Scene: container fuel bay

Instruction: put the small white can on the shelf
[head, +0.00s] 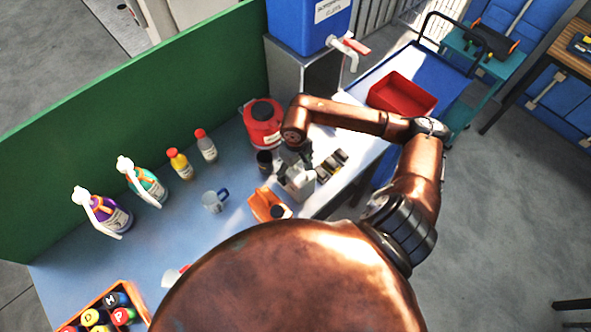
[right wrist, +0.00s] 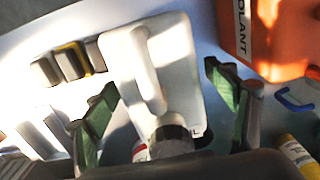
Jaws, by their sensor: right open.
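The small white can (head: 300,185), with a moulded handle and a dark cap, is on the workbench (head: 236,240) in the head view. In the right wrist view the white can (right wrist: 180,70) fills the middle, its handle and cap towards me. My right gripper (head: 293,157) is at the can, its top partly hidden by the gripper. In the right wrist view the gripper's two green-padded fingers (right wrist: 166,105) are apart, one on each side of the can, with gaps showing. My left gripper is not in view. I cannot tell which surface is the shelf.
An orange jug (head: 265,204), a mug (head: 214,201), a black cup (head: 264,161), a red can (head: 263,122) and several dark blocks (head: 332,164) stand close around. Bottles line the green panel (head: 130,115). A blue tank (head: 305,20) and a red tray (head: 401,94) are beyond.

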